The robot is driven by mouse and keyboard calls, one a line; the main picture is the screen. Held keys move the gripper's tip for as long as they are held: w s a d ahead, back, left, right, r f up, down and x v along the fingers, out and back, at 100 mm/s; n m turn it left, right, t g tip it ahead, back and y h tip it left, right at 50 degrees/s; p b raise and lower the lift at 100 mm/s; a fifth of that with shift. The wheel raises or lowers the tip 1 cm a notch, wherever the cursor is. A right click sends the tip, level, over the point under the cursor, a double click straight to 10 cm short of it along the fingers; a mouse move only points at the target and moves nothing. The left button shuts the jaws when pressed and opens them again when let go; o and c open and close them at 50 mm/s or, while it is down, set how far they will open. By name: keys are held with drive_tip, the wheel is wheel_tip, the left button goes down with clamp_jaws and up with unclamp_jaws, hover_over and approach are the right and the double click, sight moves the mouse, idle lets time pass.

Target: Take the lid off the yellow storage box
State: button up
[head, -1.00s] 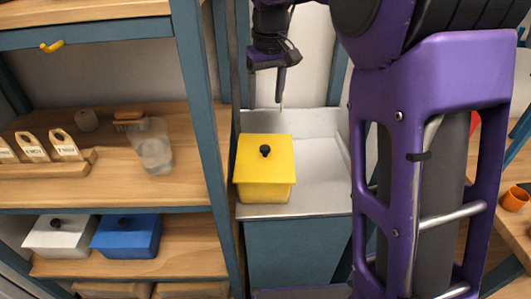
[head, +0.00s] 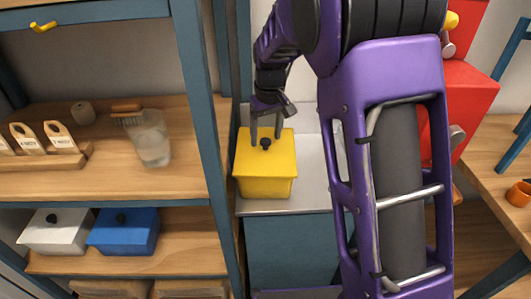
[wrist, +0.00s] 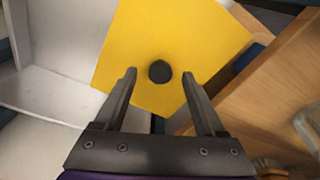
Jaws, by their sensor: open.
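The yellow storage box (head: 265,185) stands upright on the grey worktop, with its flat yellow lid (head: 280,150) on top. A round black knob (head: 266,143) sits in the middle of the lid. My gripper (head: 265,135) is over the lid with its fingers pointing down, close to the knob. In the wrist view, my gripper (wrist: 160,78) is open. Its two fingers are spread to the left and right, with the knob (wrist: 159,71) between them in the picture and clear of both. The lid (wrist: 175,35) fills the upper middle. I cannot tell the exact height gap.
The grey worktop (head: 313,175) has bare room right of the box. A blue shelf post (head: 200,110) stands close on its left. The shelves hold a blue box (head: 125,235), a white box (head: 60,233) and a clear jar (head: 150,143). A red machine (head: 465,100) stands at right.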

drive_tip(key=shift+f, duration=0.55)
clamp_jaws()
